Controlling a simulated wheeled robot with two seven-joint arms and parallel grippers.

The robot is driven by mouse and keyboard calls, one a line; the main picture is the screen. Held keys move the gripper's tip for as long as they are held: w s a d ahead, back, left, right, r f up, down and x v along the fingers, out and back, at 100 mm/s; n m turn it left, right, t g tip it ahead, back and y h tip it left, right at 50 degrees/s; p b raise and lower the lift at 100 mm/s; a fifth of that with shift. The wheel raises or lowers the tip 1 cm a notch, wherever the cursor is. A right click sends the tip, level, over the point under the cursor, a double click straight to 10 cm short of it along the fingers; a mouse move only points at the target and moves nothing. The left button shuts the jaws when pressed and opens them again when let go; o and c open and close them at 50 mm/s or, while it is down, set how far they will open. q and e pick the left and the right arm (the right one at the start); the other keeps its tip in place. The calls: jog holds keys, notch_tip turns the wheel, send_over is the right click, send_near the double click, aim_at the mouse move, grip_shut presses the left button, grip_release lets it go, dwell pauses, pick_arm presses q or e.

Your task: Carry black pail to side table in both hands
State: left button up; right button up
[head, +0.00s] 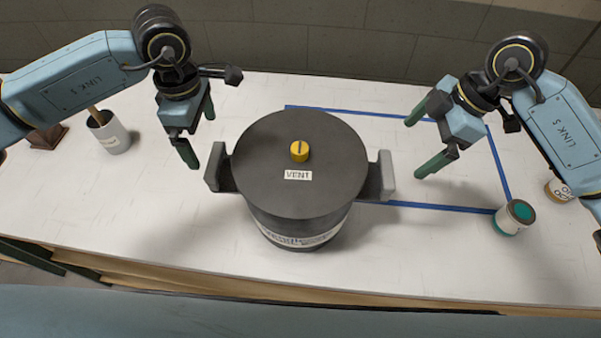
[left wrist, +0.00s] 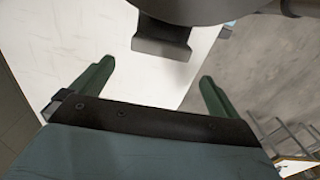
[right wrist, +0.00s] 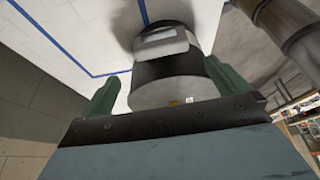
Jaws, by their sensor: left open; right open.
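The black pail (head: 290,185) stands upright on the white table, with a flat lid, a yellow knob (head: 299,151), a "VENT" label and a grey handle on each side. My left gripper (head: 198,137) is open and empty, up and to the left of the left handle (head: 214,167). That handle shows ahead of the fingers in the left wrist view (left wrist: 162,42). My right gripper (head: 418,142) is open and empty, to the right of the right handle (head: 386,175). The right wrist view shows the pail (right wrist: 172,80) beyond and between the fingers. Neither gripper touches the pail.
The white table (head: 130,215) has a blue tape outline (head: 430,205) right of and behind the pail. A grey cup (head: 108,132) with a stick stands at left.

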aim_at(217, 172)
pick_arm(q)
jog(key=shift+s, duration=0.2)
jog(key=shift+w+f, duration=0.15)
jog(key=shift+f, duration=0.5)
notch_tip(217, 172, down, 12)
jog(key=shift+f, duration=0.1)
pick_arm(e)
jog(key=x, duration=1.3)
jog(key=shift+a+f, duration=0.15)
pick_arm(q)
jog(key=shift+c, duration=0.4)
pick_arm(e)
jog(key=shift+s, duration=0.1)
jog(key=shift+c, duration=0.4)
pick_arm(q)
jog(key=c, duration=1.7)
pick_arm(e)
jog(key=c, duration=1.7)
